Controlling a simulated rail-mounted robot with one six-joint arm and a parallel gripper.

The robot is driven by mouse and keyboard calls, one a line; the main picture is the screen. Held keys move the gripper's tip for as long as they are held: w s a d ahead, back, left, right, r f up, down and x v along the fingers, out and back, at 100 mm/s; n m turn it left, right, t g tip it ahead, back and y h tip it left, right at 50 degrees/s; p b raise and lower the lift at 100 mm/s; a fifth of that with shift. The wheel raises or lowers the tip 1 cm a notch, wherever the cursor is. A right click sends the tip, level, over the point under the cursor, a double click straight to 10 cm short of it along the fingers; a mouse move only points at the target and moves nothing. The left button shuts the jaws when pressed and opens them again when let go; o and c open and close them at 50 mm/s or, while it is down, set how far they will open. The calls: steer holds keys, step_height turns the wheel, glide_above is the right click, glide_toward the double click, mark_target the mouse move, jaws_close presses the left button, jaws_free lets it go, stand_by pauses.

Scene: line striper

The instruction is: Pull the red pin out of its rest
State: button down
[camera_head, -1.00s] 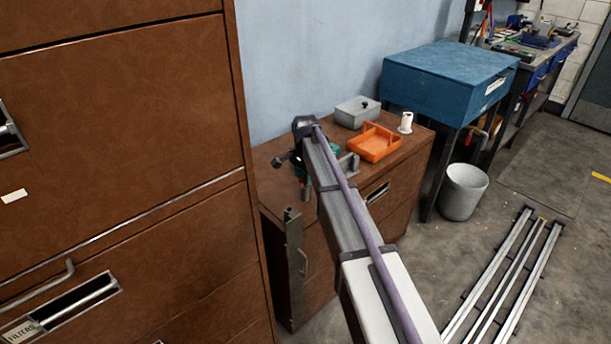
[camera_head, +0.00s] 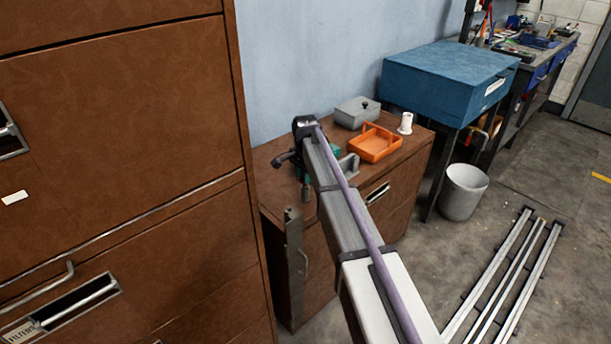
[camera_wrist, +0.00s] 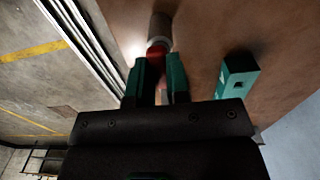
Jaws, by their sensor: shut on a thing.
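In the wrist view the red pin (camera_wrist: 156,50) shows as a short red piece between the two teal fingertips of my gripper (camera_wrist: 158,66), which is shut on it. A dull grey-brown cylinder (camera_wrist: 160,27) lies straight beyond the red piece; I cannot tell whether it is part of the pin or its rest. In the head view my gripper (camera_head: 305,181) points down at the left part of the low brown cabinet, and my arm hides much of that spot.
A tall brown cabinet (camera_head: 120,130) stands close on the left. A grey upright bar (camera_head: 294,265) is at the low cabinet's front.

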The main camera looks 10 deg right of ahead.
steer(key=shift+r+p, duration=0.35)
steer(key=shift+r, duration=0.1)
steer(key=shift+r, duration=0.15)
step_height(320, 180, up, 7)
steer(key=p, duration=0.7)
steer(key=shift+f, duration=0.2)
